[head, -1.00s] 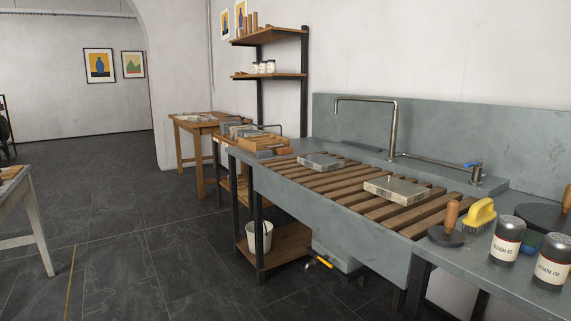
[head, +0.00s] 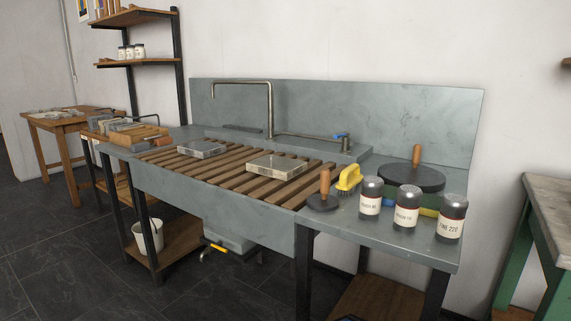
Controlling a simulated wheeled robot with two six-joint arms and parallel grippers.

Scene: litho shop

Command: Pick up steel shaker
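The left shaker (head: 370,197) has a label too small to read surely. The middle shaker (head: 406,208) has a similar label. The right shaker (head: 451,217) is labelled "FINE 220" and stands nearest the bench's right end. Neither of my grippers shows in the head view.
The bench (head: 330,232) holds a small black disc with a wooden handle (head: 323,202), a yellow brush (head: 348,178) and a large black disc (head: 412,178) behind the shakers. Stone slabs (head: 276,166) lie on wooden slats. A green-legged table (head: 553,210) stands at right. Floor is clear at left.

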